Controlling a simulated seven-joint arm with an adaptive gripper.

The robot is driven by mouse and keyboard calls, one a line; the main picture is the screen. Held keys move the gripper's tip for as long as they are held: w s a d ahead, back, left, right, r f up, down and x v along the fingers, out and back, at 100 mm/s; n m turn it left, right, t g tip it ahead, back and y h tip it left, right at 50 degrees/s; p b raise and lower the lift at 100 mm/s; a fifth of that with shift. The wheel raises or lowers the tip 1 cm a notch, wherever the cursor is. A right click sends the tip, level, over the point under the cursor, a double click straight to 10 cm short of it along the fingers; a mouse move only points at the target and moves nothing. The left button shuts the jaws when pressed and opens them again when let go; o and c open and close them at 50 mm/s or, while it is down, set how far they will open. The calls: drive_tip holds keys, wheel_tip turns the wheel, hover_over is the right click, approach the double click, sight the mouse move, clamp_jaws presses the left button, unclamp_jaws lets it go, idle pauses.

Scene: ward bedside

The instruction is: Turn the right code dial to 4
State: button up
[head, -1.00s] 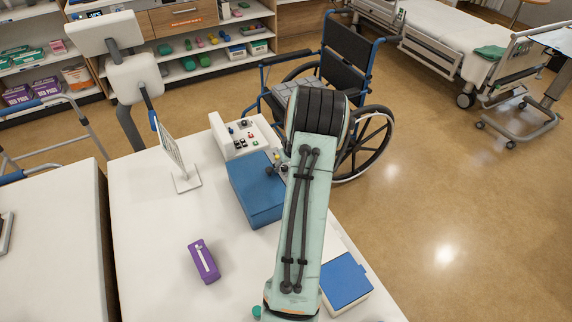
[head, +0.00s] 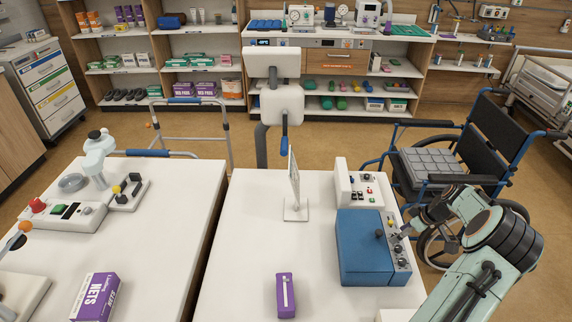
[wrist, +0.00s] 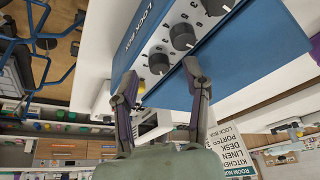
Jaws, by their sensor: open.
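The blue lock box (head: 365,250) stands on the white table, with a grey dial panel along its right side in the head view. In the wrist view the box (wrist: 265,25) shows three dark round dials with numbers: an end dial (wrist: 159,63), a middle dial (wrist: 184,36) and a far dial (wrist: 217,7). My gripper (wrist: 161,76) is open, its fingertips on either side of the end dial. I cannot tell whether they touch it. The number set on this dial is not readable.
A white control box (head: 358,185) stands just behind the lock box. An upright card on a stand (head: 295,190) and a purple box (head: 286,296) are to its left. A wheelchair (head: 450,155) stands close beyond my arm.

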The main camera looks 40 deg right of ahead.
drive_tip(key=v, duration=0.7)
drive_tip(key=w+a+r+n, duration=0.2)
drive_tip(key=w+a+r, duration=0.1)
drive_tip(key=w, duration=0.5)
drive_tip(key=w+a+r+n, duration=0.2)
drive_tip(key=w+a+r, duration=0.15)
drive_tip(key=w, duration=0.35)
drive_tip(key=w+a+r+n, duration=0.4)
drive_tip(key=w+a+r, duration=0.3)
drive_tip(key=a, duration=0.6)
drive_tip(key=shift+w+a+r+n, duration=0.25)
drive_tip(key=shift+w+a+n, duration=0.1)
drive_tip(key=shift+w, duration=0.9)
drive_tip(key=shift+g, duration=0.3)
